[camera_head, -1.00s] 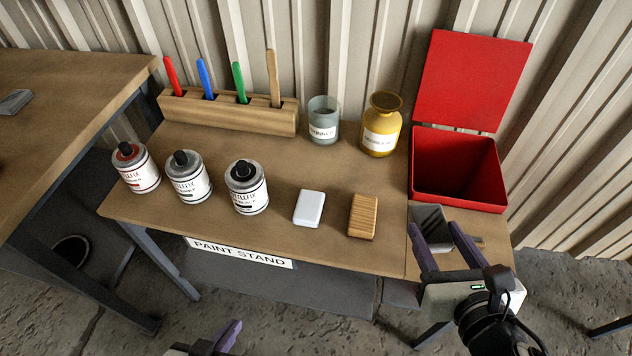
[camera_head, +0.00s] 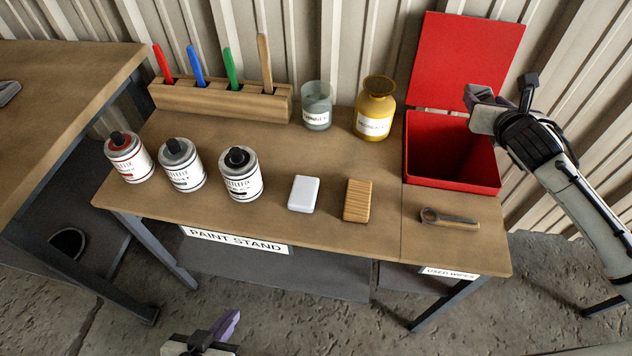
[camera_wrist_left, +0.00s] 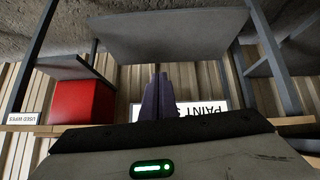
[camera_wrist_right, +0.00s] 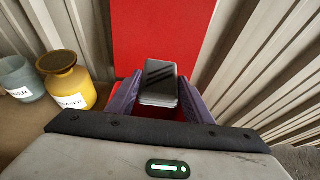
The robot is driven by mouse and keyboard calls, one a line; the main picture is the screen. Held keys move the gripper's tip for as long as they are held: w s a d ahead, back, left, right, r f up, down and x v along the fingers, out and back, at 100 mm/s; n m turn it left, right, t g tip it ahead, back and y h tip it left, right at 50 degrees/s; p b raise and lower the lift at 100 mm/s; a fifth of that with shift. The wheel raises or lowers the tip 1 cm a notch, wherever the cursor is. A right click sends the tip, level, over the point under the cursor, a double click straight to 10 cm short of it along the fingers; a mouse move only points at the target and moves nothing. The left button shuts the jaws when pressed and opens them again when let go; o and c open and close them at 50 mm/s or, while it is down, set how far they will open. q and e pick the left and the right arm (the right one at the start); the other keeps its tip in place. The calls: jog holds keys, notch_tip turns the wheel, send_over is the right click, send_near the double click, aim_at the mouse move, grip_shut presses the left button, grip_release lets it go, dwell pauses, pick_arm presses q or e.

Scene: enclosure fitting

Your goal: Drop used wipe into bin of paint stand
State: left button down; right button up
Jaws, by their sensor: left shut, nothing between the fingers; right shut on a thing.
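The used wipe (camera_wrist_right: 160,84) appears as a grey folded pad between the purple fingers of my right gripper (camera_wrist_right: 158,95) in the right wrist view. The red bin (camera_head: 452,183) stands open at the right end of the paint stand, its lid (camera_head: 468,60) upright behind. My right gripper is shut on the wipe above the bin, near its back right side. In the head view, its wrist covers part of the bin's opening. My left gripper (camera_head: 224,330) is shut and empty, low in front of the stand; it also shows in the left wrist view (camera_wrist_left: 158,95).
On the paint stand (camera_head: 300,230) are several paint cans (camera_head: 241,175), a white block (camera_head: 304,194), a wooden block (camera_head: 357,201), a glass jar (camera_head: 316,107), a yellow jar (camera_head: 375,110), a tool rack (camera_head: 220,100) and a spanner-like tool (camera_head: 448,218). A corrugated wall stands behind.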

notch_tip(320, 180, down, 5)
jog(key=b, duration=0.6)
jog(key=shift+a+f, duration=0.1)
jog(key=shift+f, duration=0.05)
jog(key=o, duration=1)
jog(key=shift+o, duration=0.5)
jog(key=shift+s, duration=0.1)
